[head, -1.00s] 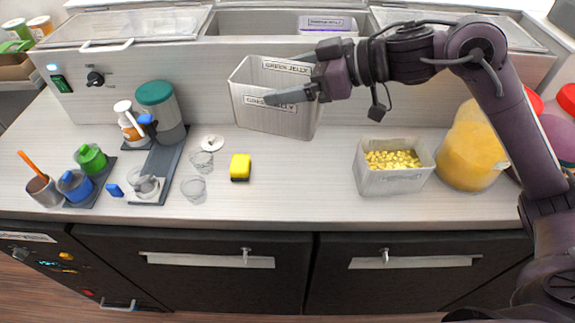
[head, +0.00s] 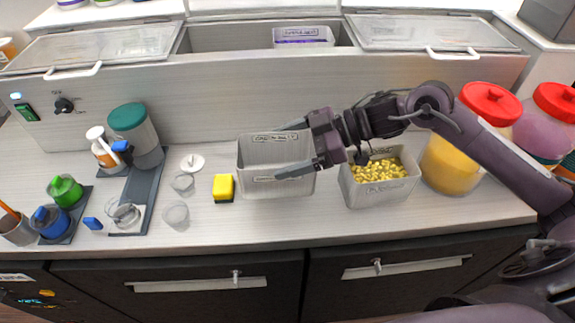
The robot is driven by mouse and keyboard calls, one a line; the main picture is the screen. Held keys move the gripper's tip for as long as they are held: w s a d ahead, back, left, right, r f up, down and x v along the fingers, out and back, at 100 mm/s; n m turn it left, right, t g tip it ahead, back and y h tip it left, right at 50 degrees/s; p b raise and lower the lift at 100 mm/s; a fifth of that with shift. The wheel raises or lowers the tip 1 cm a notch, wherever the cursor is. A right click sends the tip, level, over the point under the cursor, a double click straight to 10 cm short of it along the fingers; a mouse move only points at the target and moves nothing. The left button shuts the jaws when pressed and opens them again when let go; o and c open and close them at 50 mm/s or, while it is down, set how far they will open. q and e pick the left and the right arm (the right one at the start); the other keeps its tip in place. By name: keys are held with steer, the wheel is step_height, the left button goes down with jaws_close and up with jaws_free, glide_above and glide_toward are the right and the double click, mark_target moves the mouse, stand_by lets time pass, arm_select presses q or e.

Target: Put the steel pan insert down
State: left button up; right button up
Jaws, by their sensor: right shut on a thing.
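My right gripper (head: 291,150) reaches in from the right and is shut on the pan insert's right wall, one finger near the far rim and one across the near side. My left gripper is not in view.
A yellow sponge (head: 223,187) lies just left of the pan. A pan of yellow pieces (head: 380,194) stands close on the right. Clear cups (head: 176,214) are further left. The counter (head: 290,225) in front is clear. The open well (head: 225,38) is behind.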

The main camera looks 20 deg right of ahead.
steer(key=shift+f, duration=0.8)
step_height(320, 180, down, 4)
steer(key=shift+f+p, duration=0.1)
steer(key=shift+p, duration=0.3)
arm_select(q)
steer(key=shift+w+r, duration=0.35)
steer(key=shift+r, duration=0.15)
arm_select(e)
steer(key=shift+f, duration=0.1)
steer(key=o, duration=1.3)
steer(key=shift+f, duration=0.1)
steer(key=shift+c, duration=0.2)
steer(key=shift+d, duration=0.35)
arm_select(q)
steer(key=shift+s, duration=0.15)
arm_select(e)
steer(key=v, duration=1.1)
steer(key=shift+r, duration=0.3)
